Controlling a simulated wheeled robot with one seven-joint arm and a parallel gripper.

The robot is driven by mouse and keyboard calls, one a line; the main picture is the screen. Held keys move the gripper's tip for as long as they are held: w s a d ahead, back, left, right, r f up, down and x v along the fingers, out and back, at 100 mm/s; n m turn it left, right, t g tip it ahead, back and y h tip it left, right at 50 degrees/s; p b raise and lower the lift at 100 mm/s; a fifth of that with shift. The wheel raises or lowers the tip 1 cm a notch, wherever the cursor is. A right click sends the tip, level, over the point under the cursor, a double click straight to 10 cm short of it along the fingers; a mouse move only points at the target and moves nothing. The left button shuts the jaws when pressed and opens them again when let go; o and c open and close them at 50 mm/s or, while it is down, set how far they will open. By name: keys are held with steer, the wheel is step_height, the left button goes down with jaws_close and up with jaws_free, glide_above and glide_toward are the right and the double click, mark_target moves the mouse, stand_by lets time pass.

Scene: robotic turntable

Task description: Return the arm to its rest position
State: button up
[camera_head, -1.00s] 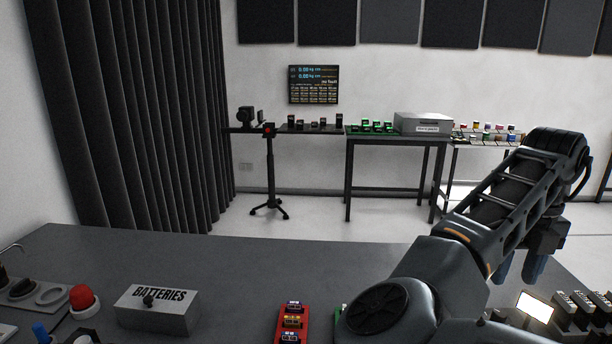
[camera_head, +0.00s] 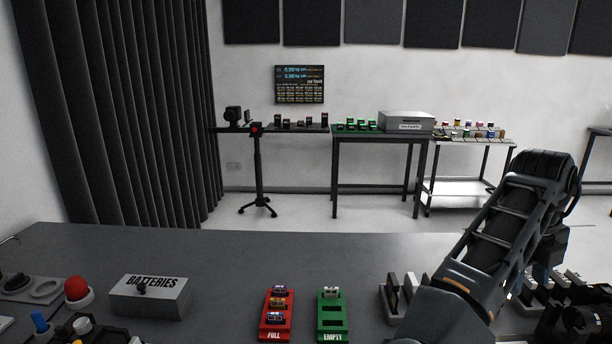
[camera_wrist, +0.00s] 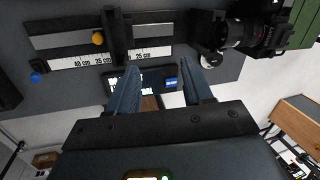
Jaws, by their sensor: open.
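My arm (camera_head: 495,240) shows at the right of the head view, folded above the dark table, its upper link leaning up to the right. The arm hides most of my gripper there. In the wrist view my gripper (camera_wrist: 150,88) has its two blue-grey fingers apart with nothing held between them. Beyond the fingers lie a scale ruler (camera_wrist: 110,57) marked in cm and a small dark display. A camera with a black lens (camera_wrist: 235,33) is at the upper right of that view.
On the table (camera_head: 230,265) stand a BATTERIES box (camera_head: 150,296), a red FULL tray (camera_head: 277,315), a green EMPTY tray (camera_head: 332,318) and a red button (camera_head: 77,290). Dark items stand close beside my arm. The table's back middle is clear. Other tables stand by the far wall.

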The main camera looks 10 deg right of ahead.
steer(key=s+d+f+n+t+h, duration=0.3)
steer(key=s+d+n+h, duration=0.2)
steer(key=d+n+h, duration=0.5)
steer(key=s+a+f+n+t+y, duration=0.4)
steer(key=s+a+n+t, duration=0.15)
steer(key=a+n, duration=0.5)
steer(key=s+a+f+n+t+y, duration=0.35)
steer(key=s+a+n+t, duration=0.2)
steer(key=a+n, duration=0.5)
steer(key=s+a+r+n+y, duration=0.3)
steer(key=s+a, duration=0.6)
steer(key=s, duration=0.1)
steer(key=s+a+r+n+y, duration=0.2)
steer(key=s+a+n+y, duration=0.1)
steer(key=s+a, duration=0.6)
step_height(320, 180, down, 10)
steer(key=b, duration=1)
steer(key=shift+d+t, duration=0.4)
steer(key=shift+d, duration=0.05)
